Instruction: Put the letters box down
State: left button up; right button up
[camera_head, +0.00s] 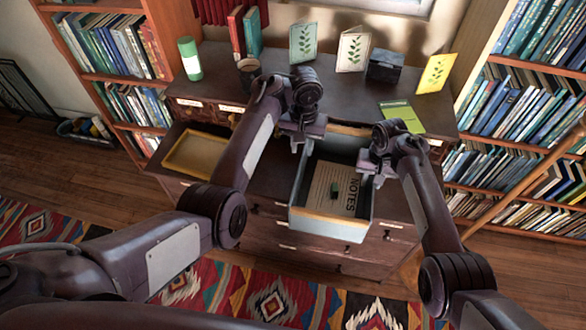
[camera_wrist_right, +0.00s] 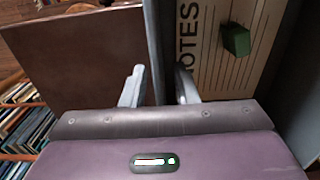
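The letters box appears to be the pale blue-grey open box (camera_head: 330,226) with a tan rim, in the middle of the head view. Inside lie a sheet printed "NOTES" (camera_head: 345,180) and a small dark green block (camera_head: 334,191). My left gripper (camera_head: 309,142) is at its left far wall; its fingers are too small to read. My right gripper (camera_head: 372,168) is at its right wall. In the right wrist view, the right gripper's fingers (camera_wrist_right: 158,88) stand either side of the box wall (camera_wrist_right: 153,45), seemingly clamped on it. The box's underside is hidden.
A dark wooden dresser (camera_head: 345,88) stands behind and below the box. Its top holds cards, a dark box (camera_head: 386,66), a green cylinder (camera_head: 190,58) and a green-yellow booklet (camera_head: 401,116). An open drawer at left holds a yellow tray (camera_head: 200,155). Bookshelves flank it.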

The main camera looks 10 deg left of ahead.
pick_arm(q)
jog(key=shift+r, duration=0.3)
pick_arm(e)
notch_tip(320, 180, up, 12)
pick_arm(q)
jog(key=shift+s+f, duration=0.1)
dwell(0.6)
